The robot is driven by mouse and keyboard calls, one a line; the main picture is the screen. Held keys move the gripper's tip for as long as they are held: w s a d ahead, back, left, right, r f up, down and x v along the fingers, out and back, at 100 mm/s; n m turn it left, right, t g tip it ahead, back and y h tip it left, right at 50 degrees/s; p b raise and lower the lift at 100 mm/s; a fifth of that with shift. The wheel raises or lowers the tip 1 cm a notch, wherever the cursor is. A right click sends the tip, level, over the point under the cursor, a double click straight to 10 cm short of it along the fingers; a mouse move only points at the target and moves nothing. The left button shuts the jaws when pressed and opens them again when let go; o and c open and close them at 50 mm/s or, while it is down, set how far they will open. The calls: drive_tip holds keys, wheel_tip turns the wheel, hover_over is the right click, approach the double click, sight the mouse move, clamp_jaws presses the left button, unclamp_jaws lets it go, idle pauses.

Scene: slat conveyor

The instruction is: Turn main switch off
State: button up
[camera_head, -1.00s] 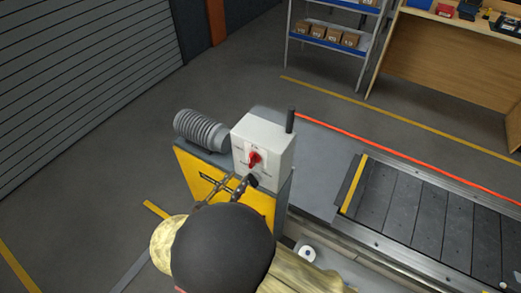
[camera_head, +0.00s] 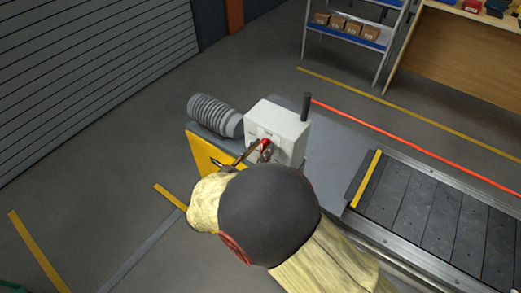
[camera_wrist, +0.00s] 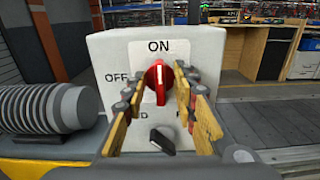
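The main switch is a red rotary knob (camera_wrist: 158,80) on the front of a white box (camera_head: 281,124). In the wrist view its white pointer line stands upright toward the ON label (camera_wrist: 158,47); the OFF label (camera_wrist: 116,77) is to its left. My gripper (camera_wrist: 156,98) is open, with one finger on each side of the red knob and no clear contact visible. In the head view my gripper (camera_head: 256,150) is at the box front and partly covers the red knob (camera_head: 265,144).
A black knob (camera_wrist: 162,140) sits below the red one, between the fingers. A grey ribbed motor (camera_head: 216,113) lies left of the box. A dark post (camera_head: 305,106) rises at its right. The slat conveyor (camera_head: 430,205) runs off to the right.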

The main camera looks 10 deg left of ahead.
drive_tip(key=shift+c, duration=0.9)
clamp_jaws()
drive_tip(key=shift+r+n+p, duration=0.1)
drive_tip(key=shift+n+p, duration=0.2)
drive_tip(key=shift+p, duration=0.5)
drive_tip(key=n+p, duration=0.5)
drive_tip(key=p, duration=0.1)
drive_tip(key=n+p, duration=1.2)
drive_tip(key=p, duration=0.1)
drive_tip(key=shift+w+a+f, duration=0.1)
drive_tip(key=shift+a+f, duration=0.2)
drive_tip(key=shift+f, duration=0.05)
drive_tip(key=shift+f+n, duration=0.1)
drive_tip(key=shift+n, duration=0.2)
